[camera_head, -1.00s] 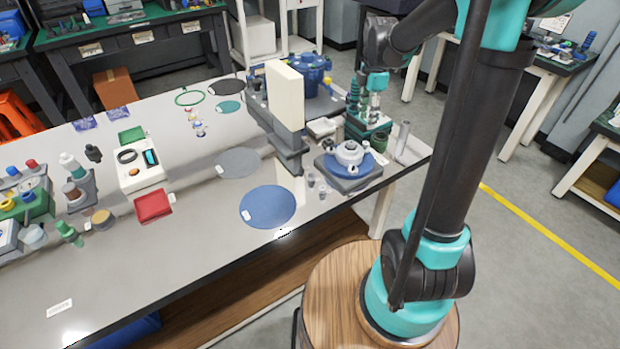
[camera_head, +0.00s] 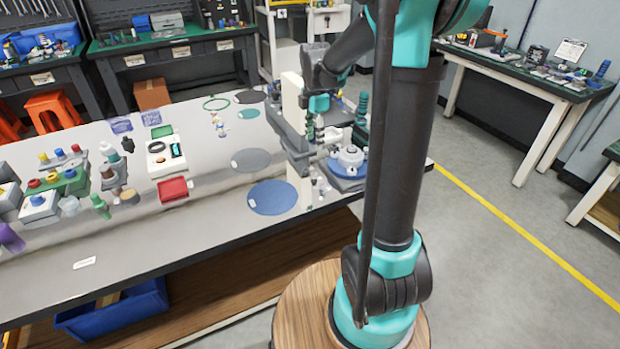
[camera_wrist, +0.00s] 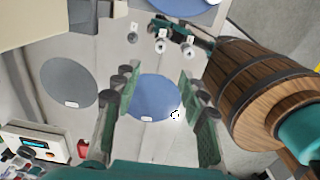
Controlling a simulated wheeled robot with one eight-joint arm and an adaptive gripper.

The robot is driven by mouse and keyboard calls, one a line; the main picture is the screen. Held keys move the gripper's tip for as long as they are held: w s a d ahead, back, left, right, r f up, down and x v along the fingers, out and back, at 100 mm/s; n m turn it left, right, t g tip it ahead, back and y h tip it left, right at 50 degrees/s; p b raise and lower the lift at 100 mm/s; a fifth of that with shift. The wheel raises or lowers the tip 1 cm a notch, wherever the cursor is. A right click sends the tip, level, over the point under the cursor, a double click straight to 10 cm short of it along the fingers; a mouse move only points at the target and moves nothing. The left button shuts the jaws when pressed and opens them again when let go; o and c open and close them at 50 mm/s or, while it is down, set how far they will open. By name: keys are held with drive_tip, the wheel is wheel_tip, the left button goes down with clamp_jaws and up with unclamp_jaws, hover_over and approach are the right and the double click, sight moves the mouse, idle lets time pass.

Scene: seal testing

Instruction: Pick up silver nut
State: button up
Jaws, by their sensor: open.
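Several small silvery pieces lie on the grey table near the blue round mat (camera_head: 272,197); in the wrist view they sit just above the mat (camera_wrist: 154,98). One small silver piece (camera_wrist: 160,46) is near the middle, and I cannot tell surely which of them is the silver nut. In the head view they are tiny (camera_head: 319,187) and hard to make out. My gripper (camera_wrist: 158,76) is open and empty, its two green-padded fingers apart above the table. In the head view my gripper (camera_head: 313,132) hangs above the table's right end.
A white upright block (camera_head: 293,103) on a grey stand is close to my gripper's left. A blue-based fixture with a white round part (camera_head: 350,157) stands to the right. A grey round mat (camera_head: 251,160) and a red tray (camera_head: 173,189) lie further left.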

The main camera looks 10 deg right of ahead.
sight(314, 175)
wheel_tip(314, 175, down, 14)
drive_tip(key=shift+r, duration=0.2)
idle(0.4)
drive_tip(key=shift+c, duration=0.4)
clamp_jaws()
